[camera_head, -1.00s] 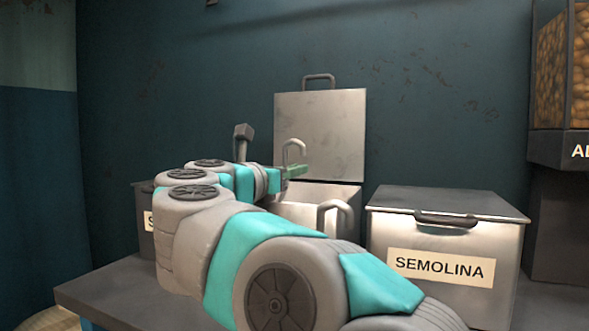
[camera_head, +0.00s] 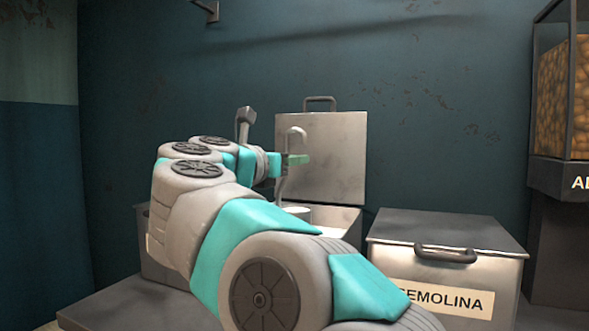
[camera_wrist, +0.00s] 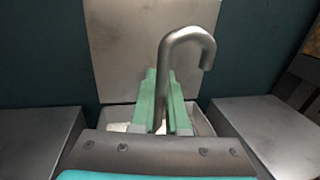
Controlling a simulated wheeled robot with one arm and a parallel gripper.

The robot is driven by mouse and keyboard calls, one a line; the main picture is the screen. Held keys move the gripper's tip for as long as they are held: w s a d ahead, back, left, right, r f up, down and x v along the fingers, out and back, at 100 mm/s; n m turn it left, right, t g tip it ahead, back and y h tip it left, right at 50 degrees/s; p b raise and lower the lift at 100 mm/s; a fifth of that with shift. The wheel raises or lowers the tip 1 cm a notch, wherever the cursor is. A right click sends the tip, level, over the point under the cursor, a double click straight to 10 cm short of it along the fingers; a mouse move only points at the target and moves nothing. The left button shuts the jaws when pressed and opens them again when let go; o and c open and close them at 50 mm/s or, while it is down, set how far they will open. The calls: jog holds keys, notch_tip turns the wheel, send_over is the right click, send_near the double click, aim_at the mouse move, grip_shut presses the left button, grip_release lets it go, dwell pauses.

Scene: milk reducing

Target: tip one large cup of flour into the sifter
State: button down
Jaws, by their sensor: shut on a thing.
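My gripper (camera_head: 297,160) is shut on the upright handle (camera_head: 297,140) of a metal cup. The handle curls into a hook above the green fingers, and it also shows between my gripper's fingers (camera_wrist: 163,92) in the wrist view. The cup's bowl (camera_head: 298,213) hangs below, at the mouth of an open metal bin (camera_head: 347,219). White flour (camera_head: 332,232) shows inside the bin. How full the cup is cannot be told. The bin's lid (camera_head: 330,160) stands raised behind. The sifter is not in view.
A closed bin labelled SEMOLINA (camera_head: 450,262) stands to the right. Another bin (camera_head: 150,250) on the left is mostly hidden by my arm. A tall dispenser (camera_head: 560,170) is at the far right. The wall stands close behind.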

notch_tip(320, 180, up, 6)
jog(key=p, duration=0.3)
jog(key=shift+r, duration=0.2)
dwell(0.5)
